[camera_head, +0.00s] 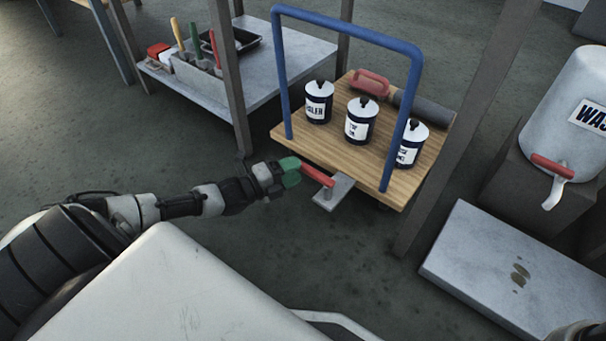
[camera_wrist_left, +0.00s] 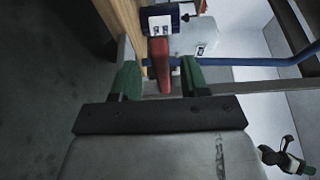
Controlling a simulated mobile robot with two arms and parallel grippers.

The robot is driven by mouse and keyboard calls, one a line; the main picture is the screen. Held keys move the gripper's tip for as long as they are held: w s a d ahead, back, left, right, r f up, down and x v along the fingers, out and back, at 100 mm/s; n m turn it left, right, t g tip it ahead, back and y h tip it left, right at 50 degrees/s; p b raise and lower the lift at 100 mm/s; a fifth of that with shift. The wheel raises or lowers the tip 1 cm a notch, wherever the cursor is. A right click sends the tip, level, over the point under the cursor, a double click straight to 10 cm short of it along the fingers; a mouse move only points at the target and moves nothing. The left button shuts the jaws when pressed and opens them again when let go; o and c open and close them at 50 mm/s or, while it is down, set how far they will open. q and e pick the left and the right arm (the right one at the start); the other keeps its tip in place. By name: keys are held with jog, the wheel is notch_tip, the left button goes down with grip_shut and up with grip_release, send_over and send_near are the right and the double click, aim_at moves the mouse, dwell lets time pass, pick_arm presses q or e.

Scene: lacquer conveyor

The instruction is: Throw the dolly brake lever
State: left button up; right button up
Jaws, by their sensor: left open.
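The brake lever (camera_head: 318,174) is a short red handle on a grey metal plate at the front edge of the wooden dolly (camera_head: 300,142). In the head view it slants up toward my left gripper (camera_head: 290,172). The green fingertips are at the lever's free end. In the left wrist view the red lever (camera_wrist_left: 160,66) stands between the two open green fingers (camera_wrist_left: 160,78), with a gap on each side. I see no grip on it. What looks like my right gripper (camera_wrist_left: 285,161) shows small at the lower right of the wrist view; its jaws are unclear.
Three labelled cans (camera_head: 318,103) stand on the dolly under its blue push handle (camera_head: 350,27). A red-handled roller (camera_head: 371,84) lies behind them. A grey shelf (camera_head: 285,72) with tools is behind left. A white drum (camera_head: 572,95) and a pale slab (camera_head: 480,250) are at right.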

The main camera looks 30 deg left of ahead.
pick_arm(q)
jog(key=shift+b+x, duration=0.7)
jog(key=shift+x, duration=0.85)
grip_shut()
